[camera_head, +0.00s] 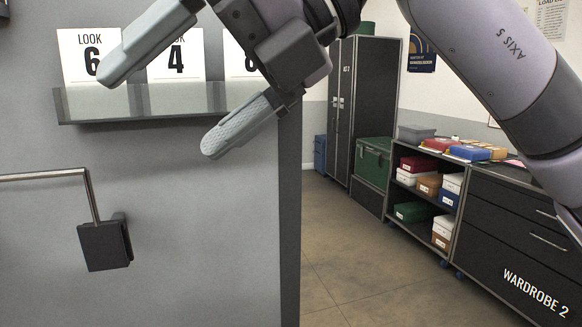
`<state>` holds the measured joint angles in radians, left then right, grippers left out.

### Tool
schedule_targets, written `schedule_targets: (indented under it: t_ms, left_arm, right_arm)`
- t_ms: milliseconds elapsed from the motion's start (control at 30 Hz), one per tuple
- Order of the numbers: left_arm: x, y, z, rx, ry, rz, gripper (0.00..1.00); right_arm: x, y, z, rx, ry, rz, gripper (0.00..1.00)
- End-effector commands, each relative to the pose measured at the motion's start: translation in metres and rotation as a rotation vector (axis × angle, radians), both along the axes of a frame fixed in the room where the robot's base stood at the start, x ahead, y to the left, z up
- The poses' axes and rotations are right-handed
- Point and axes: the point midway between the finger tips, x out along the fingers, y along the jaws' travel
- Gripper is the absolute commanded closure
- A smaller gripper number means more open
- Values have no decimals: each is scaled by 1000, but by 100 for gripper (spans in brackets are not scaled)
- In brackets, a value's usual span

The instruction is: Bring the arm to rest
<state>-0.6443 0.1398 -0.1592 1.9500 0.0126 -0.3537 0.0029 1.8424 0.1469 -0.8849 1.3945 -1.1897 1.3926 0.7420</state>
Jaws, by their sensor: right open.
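My right gripper (181,92) is large and close in the upper middle of the head view. Its two grey fingers are spread apart and point to the lower left, with nothing between them. The gripper hangs in front of a grey panel with a narrow shelf. My right arm reaches in from the right side, with its top cut off by the upper edge. The gripper hides part of the shelf and the cards. I cannot tell whether a finger touches the shelf. My left gripper is out of view.
White cards marked LOOK 6 (88,52) and LOOK 4 (178,58) stand on the shelf (140,104), beside a partly hidden card. A metal rail (89,195) with a dark block juts from the panel. A box-filled shelf unit (405,158) stands at right. Open floor (350,260) lies between.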

Motion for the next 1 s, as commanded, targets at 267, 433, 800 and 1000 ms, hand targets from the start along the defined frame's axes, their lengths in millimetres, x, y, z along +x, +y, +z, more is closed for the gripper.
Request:
schedule_targets:
  t_ms: [267, 433, 800, 1000]
  left_arm:
    - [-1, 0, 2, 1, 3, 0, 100]
    - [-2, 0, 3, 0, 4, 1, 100]
    - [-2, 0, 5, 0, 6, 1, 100]
    - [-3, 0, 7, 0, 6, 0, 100]
  right_arm:
    - [7, 10, -30, 373, 333, 147, 0]
    - [23, 1, -42, 617, 532, 153, 0]
    - [87, -48, -98, 1128, 944, -52, 0]
    - [123, -87, -160, 1360, 1148, -282, 0]
